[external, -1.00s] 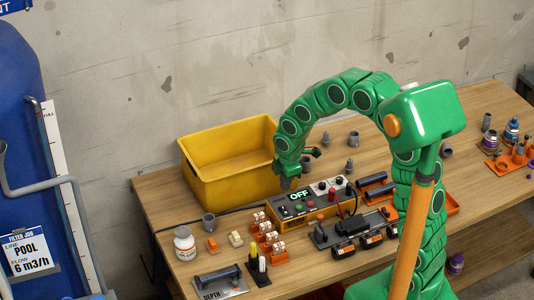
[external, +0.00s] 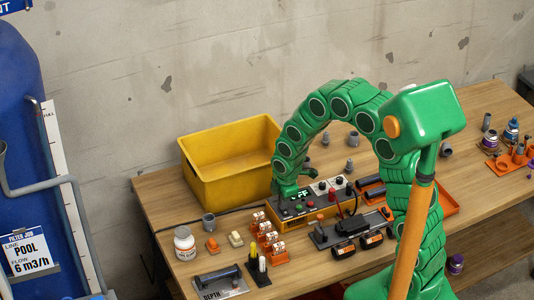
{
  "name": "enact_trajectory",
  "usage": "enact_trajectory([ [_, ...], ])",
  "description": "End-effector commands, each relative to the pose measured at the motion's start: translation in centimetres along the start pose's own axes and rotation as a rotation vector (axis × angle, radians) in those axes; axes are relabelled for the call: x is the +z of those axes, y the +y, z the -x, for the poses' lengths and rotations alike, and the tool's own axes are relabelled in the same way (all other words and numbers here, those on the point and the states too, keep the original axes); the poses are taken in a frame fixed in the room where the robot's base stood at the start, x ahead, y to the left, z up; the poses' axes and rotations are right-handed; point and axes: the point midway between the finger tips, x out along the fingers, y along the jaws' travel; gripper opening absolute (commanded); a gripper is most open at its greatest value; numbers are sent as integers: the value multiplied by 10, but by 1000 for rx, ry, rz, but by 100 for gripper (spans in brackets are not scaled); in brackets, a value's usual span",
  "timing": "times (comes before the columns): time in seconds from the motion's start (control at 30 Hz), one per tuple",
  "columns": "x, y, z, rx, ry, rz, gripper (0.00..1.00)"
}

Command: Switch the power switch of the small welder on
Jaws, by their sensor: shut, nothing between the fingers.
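The small welder (external: 326,212) is a yellow and dark box on the wooden workbench, with knobs, buttons and a lit display on its top. The display (external: 303,194) is partly covered by my gripper, and only the end of its lettering shows. My gripper (external: 283,205) is shut and points down at the left end of the welder's top panel, touching or just above it. The power switch itself is too small or hidden behind the gripper to make out.
A yellow bin (external: 232,160) stands just behind and left of the welder. A white jar (external: 184,243), several small fittings and a black stand (external: 258,270) are in front. Black-and-orange battery packs (external: 344,249) lie at the welder's front right.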

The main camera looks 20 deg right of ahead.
Motion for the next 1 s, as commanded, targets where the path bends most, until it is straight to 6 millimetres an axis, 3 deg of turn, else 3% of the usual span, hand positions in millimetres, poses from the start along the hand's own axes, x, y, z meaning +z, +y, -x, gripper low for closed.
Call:
enact_trajectory([
  [0.37,-1,1,-3,-32,1,1,0],
  [1.0,-1,3,-18,-307,-2,1,0],
])
